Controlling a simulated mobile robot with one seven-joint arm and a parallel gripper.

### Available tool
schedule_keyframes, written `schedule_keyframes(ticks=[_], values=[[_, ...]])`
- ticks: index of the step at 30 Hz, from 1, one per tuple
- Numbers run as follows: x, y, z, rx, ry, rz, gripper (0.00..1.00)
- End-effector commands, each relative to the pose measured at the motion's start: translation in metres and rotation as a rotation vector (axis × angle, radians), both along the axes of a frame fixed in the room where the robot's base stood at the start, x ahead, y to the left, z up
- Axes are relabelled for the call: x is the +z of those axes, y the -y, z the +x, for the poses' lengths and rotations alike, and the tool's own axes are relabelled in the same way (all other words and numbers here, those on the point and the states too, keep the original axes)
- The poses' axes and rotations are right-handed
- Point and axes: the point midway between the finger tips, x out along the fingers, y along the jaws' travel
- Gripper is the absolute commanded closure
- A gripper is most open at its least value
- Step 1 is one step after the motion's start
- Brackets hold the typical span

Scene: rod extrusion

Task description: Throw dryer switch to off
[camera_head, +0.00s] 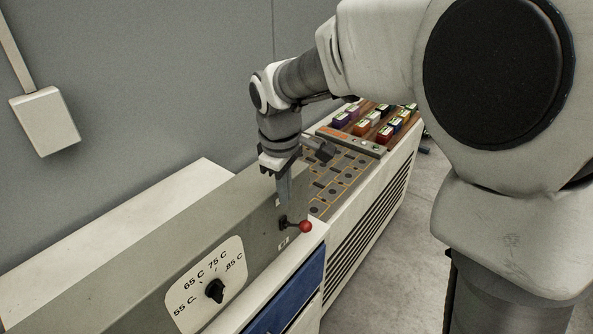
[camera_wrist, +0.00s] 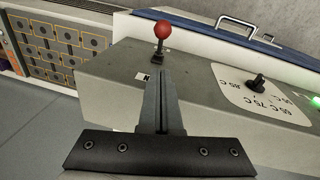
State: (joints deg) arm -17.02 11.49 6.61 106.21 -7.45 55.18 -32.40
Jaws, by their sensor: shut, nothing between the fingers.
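The dryer switch is a short dark lever with a red ball knob (camera_head: 305,226), mounted on the grey sloped panel (camera_head: 130,262). In the head view the lever points right, toward the panel's front edge. In the wrist view the red knob (camera_wrist: 162,30) stands just beyond my fingertips. My gripper (camera_head: 284,200) points down at the panel, its fingers together and empty, a little above and left of the lever in the head view. It also shows in the wrist view (camera_wrist: 160,75). Small white labels sit near the lever, too small to read for sure.
A temperature dial (camera_head: 214,291) marked 55 C to 85 C is on the same panel. Behind stands a button console (camera_head: 345,178) with coloured blocks at its far end. A blue drawer front (camera_head: 290,292) is below. A grey wall with a white box (camera_head: 45,121) is at left.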

Motion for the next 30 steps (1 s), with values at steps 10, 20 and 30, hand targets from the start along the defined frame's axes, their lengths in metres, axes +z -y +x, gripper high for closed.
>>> schedule_keyframes(ticks=[10,20,30], values=[[-0.041,0.022,-0.006,-0.003,-0.001,0.0,1.0],[-0.046,0.026,-0.007,-0.001,0.001,0.001,1.0],[-0.048,0.027,-0.008,-0.003,0.015,0.018,1.0]])
